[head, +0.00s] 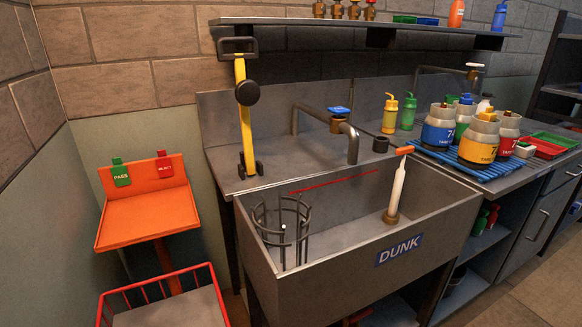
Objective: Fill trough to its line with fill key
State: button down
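The trough (330,277) is a grey metal basin with a blue DUNK label on its front. A red line (335,181) runs along its inner back wall. Its grey floor shows, and I see no clear water surface. A blue-handled key (340,110), which looks like the fill key, sits on the tap behind the trough. The tap's spout (352,145) bends down at the trough's back edge. A white upright pipe (397,188) with an orange top stands in the trough on a brass-coloured base. My gripper is not in view.
A round wire cage (283,228) stands in the trough's left part. A yellow upright (244,125) with black fittings stands behind it. Several labelled jars (478,140) stand on a blue rack to the right. An orange stand (150,215) is at left. A shelf (380,23) overhangs the back.

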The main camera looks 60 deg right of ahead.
aim_at(337, 111)
jog(key=z, duration=1.3)
